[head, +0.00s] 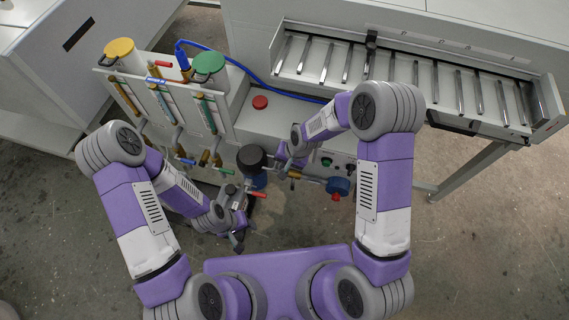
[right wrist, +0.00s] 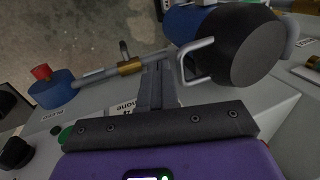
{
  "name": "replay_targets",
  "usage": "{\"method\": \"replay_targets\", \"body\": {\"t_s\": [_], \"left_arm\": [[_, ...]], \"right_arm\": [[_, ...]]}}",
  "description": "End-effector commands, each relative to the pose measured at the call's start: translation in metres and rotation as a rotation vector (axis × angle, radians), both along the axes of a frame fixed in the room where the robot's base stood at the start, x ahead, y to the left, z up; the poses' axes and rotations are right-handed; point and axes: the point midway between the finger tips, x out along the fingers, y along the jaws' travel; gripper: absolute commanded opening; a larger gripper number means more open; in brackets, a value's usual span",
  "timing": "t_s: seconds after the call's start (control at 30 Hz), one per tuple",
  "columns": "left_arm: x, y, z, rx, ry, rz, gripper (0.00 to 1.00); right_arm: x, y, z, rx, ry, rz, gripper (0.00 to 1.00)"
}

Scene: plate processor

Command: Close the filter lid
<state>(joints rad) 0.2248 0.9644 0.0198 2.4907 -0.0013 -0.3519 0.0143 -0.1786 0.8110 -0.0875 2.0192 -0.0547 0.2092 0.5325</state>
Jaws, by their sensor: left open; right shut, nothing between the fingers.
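The filter's black round lid (head: 252,158) sits at the top of a blue filter body (head: 257,181) in the head view. In the right wrist view the lid (right wrist: 246,47) is at the upper right, with a grey loop handle (right wrist: 196,62) on its near side and part of the blue body behind it. I cannot tell whether the lid is fully seated. My right gripper (head: 281,163) is just right of the lid; in the right wrist view its fingers (right wrist: 158,85) are shut and empty, beside the handle. My left gripper (head: 238,238) is open, below and left of the filter.
A pipe with a brass fitting (right wrist: 130,67) and a blue valve (head: 338,186) runs to the right of the filter. A panel with yellow and green capped containers (head: 208,64) stands at left. A red button (head: 260,102) and a roller conveyor (head: 400,70) lie behind.

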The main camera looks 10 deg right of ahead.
Motion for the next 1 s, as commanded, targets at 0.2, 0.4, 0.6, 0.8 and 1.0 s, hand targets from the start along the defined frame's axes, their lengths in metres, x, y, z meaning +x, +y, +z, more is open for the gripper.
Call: {"method": "replay_targets", "body": {"t_s": [0.2,0.4,0.6,0.8,1.0], "left_arm": [[0.0,0.0,0.002,0.0,0.0,0.0,0.43],[0.0,0.0,0.018,0.0,0.0,0.0,0.43],[0.0,0.0,0.037,0.0,-0.001,-0.001,0.43],[0.0,0.0,0.044,0.0,0.0,0.0,0.43],[0.0,0.0,0.048,0.0,0.0,0.0,0.43]], "right_arm": [[0.0,0.0,0.002,0.0,0.0,0.0,0.0],[-0.001,-0.003,0.023,0.0,-0.002,0.001,0.0],[-0.008,-0.023,0.047,0.0,0.003,-0.004,0.0],[-0.025,-0.065,0.054,0.001,0.002,-0.003,0.0],[-0.035,-0.09,0.058,0.0,0.001,0.0,0.0]]}}
